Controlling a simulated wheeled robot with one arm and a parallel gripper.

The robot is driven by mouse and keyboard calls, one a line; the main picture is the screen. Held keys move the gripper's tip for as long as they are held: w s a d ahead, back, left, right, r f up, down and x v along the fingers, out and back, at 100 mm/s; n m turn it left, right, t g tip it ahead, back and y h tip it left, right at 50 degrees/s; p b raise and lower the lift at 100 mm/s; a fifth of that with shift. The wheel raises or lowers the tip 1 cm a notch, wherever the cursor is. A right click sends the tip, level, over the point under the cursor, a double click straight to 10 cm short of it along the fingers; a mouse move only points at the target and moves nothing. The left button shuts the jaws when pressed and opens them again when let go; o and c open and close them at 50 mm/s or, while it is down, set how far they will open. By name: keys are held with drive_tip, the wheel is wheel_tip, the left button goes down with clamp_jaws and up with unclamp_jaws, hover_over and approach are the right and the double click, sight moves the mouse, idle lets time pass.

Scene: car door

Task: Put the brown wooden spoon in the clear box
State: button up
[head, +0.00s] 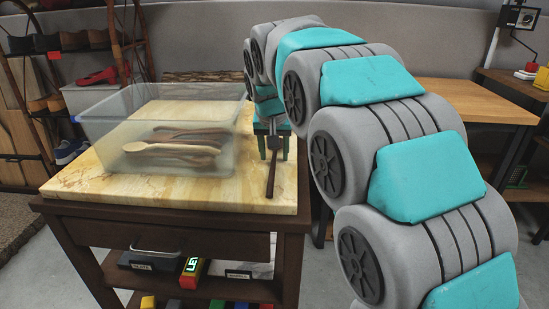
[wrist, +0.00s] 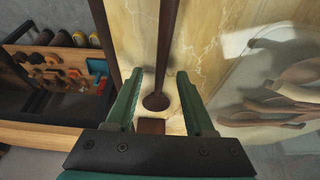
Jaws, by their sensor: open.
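The clear box (head: 100,128) stands on the table at the left in the head view, with several wooden spoons (head: 175,148) inside. Its wall and contents also show at the right of the wrist view. A dark brown wooden spoon (head: 271,180) lies on the tabletop to the right of the box. In the wrist view this spoon (wrist: 167,45) runs lengthwise between my fingers, its round end near the gripper's base. My gripper (wrist: 160,74) is open with green fingers, one on each side of the spoon. It also shows in the head view (head: 275,145). Contact is unclear.
The pale stone-topped table (head: 110,182) has free room in front of the box. A shelf below (head: 200,285) holds small containers. A wooden workbench (head: 455,100) stands behind my arm. A rack with shoes (head: 85,42) is at the left.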

clamp_jaws()
drive_tip(key=shift+r, duration=0.1)
idle(0.7)
